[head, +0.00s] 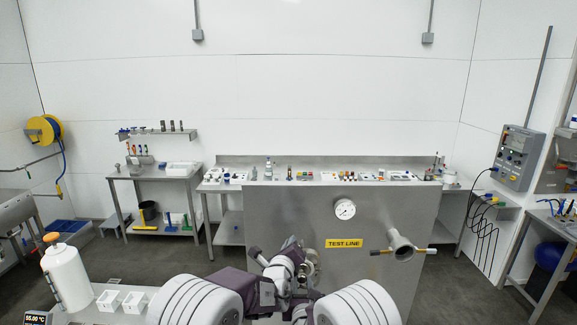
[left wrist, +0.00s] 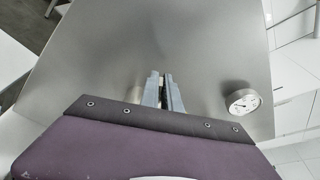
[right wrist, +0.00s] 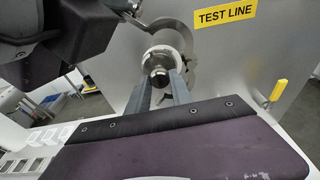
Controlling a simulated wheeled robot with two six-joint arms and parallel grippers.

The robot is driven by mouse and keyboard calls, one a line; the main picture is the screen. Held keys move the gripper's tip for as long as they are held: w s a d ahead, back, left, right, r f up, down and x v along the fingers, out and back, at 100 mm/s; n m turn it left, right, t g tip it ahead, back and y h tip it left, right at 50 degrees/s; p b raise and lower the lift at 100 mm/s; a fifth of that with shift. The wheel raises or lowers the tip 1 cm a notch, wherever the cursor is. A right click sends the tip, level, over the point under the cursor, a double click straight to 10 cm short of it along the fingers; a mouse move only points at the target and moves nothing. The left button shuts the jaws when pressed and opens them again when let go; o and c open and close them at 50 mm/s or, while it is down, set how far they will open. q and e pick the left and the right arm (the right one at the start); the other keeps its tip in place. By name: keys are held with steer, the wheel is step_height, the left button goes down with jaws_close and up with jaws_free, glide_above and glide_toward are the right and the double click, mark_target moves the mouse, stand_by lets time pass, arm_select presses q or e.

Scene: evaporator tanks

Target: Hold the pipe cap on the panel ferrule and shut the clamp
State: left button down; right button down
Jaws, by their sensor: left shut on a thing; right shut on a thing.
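The panel (head: 325,215) stands upright ahead of me. In the right wrist view, my right gripper (right wrist: 162,85) is shut on the pipe cap (right wrist: 157,62), a round steel piece held at the pale ring of the panel ferrule. I cannot tell whether they touch fully. The curved steel clamp (right wrist: 187,42) stands open around that spot. My left gripper (left wrist: 163,78) is shut with its fingers close together at the panel; what it grips is hidden. In the head view my left gripper (head: 292,250) is above my right gripper (head: 304,280), and the arms largely cover the ferrule.
A white bottle (head: 66,275) and white trays (head: 122,300) stand at front left. A bench (head: 215,186) stands behind the panel.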

arm_select(q)
steer(key=shift+s+d+f, duration=0.15)
steer(key=shift+d+f, duration=0.05)
steer(key=shift+f, duration=0.35)
steer(key=c, duration=1.5)
jaws_free()
steer(key=shift+d, duration=0.1)
steer(key=shift+r, duration=0.1)
steer(key=v, duration=0.8)
steer(key=shift+r, duration=0.25)
steer(key=shift+f, duration=0.1)
steer(key=shift+f+b, duration=0.25)
steer(key=shift+b, duration=0.15)
